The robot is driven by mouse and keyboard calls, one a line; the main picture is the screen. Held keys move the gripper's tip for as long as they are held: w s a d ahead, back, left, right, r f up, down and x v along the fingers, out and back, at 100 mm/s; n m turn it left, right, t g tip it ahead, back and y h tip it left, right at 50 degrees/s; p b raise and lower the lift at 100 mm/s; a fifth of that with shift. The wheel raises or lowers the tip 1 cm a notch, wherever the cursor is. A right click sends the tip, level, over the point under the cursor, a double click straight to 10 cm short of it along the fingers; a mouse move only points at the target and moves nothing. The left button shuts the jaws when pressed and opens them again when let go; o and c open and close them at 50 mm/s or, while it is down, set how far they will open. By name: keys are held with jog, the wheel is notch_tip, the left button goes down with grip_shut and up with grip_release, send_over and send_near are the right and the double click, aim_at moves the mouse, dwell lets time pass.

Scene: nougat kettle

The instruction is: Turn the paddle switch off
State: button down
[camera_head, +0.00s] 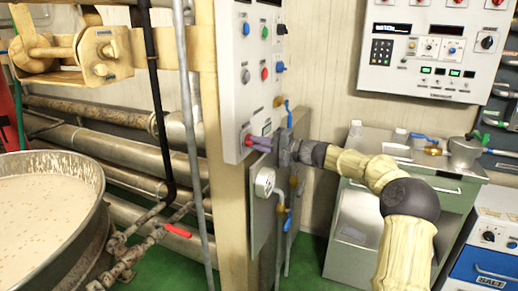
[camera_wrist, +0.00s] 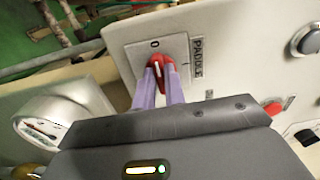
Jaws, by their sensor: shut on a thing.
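The paddle switch is a red knob (camera_wrist: 156,63) with a white line, on a pale square plate (camera_wrist: 128,52) marked "0", beside a "PADDLE" label (camera_wrist: 196,57). In the head view the red knob (camera_head: 247,139) is low on the white control panel (camera_head: 240,75). My gripper (camera_wrist: 160,73) has its two purple fingers shut on the knob, one on each side. In the head view my gripper (camera_head: 253,140) reaches the panel from the right. The fingers partly hide the knob; its white line runs roughly toward the "0", though the exact setting is hard to tell.
A round gauge (camera_head: 264,182) sits just below my gripper; it shows at left in the wrist view (camera_wrist: 50,125). Another red button (camera_wrist: 272,107) is to the right of the switch. A large kettle (camera_head: 95,180) stands at left, and a green-grey cabinet (camera_head: 450,190) at right.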

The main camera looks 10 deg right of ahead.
jog(key=shift+f, duration=0.1)
jog(key=c, duration=1.5)
grip_release()
jog(key=shift+o, duration=0.2)
jog(key=v, duration=1.7)
jog(key=shift+s+d+p, duration=0.15)
jog(key=shift+d+p, duration=0.05)
jog(key=shift+p, duration=0.25)
